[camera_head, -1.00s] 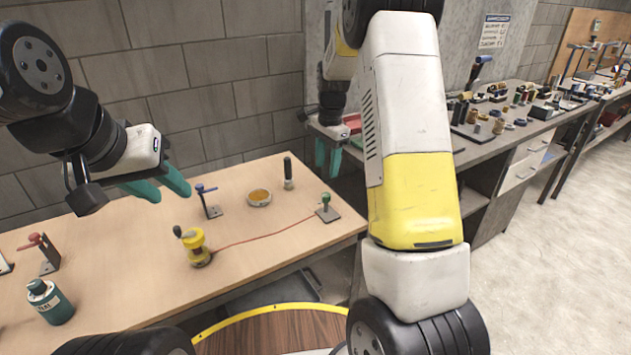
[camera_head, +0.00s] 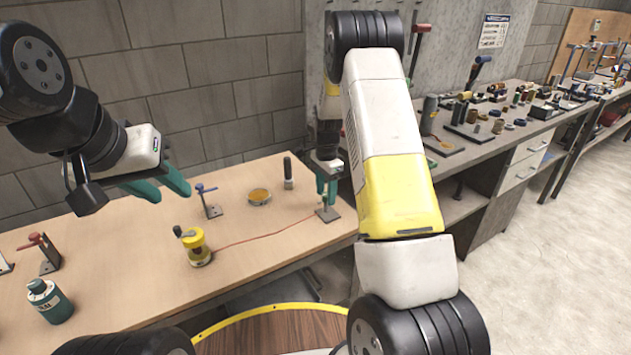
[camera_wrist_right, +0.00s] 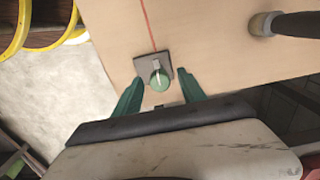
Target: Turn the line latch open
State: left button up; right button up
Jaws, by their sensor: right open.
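The line latch, a small grey plate with a green knob on top, stands at the right end of the table. The red line runs to it. In the head view its plate (camera_head: 328,213) shows below my right gripper (camera_head: 327,190), which partly hides the knob. In the right wrist view the round green knob (camera_wrist_right: 159,81) with a pale bar lies between the open green fingers of the right gripper (camera_wrist_right: 157,88). I cannot tell whether a finger touches it. My left gripper (camera_head: 173,192) is open and empty above the back left of the table.
A yellow reel (camera_head: 197,247) holds the line's other end. A blue-handled clamp (camera_head: 208,203), a round amber dish (camera_head: 259,197) and a dark-handled upright tool (camera_head: 288,172) stand behind the line. A red-handled clamp (camera_head: 42,250) and a green canister (camera_head: 49,301) are at left.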

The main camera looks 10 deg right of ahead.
grip_shut()
jog(key=shift+n, duration=0.3)
jog(key=n, duration=0.8)
jog(key=shift+n, duration=0.4)
jog(key=n, duration=0.4)
jog(key=shift+n, duration=0.3)
jog(key=shift+d+n, duration=0.1)
jog(key=shift+n, duration=1.8)
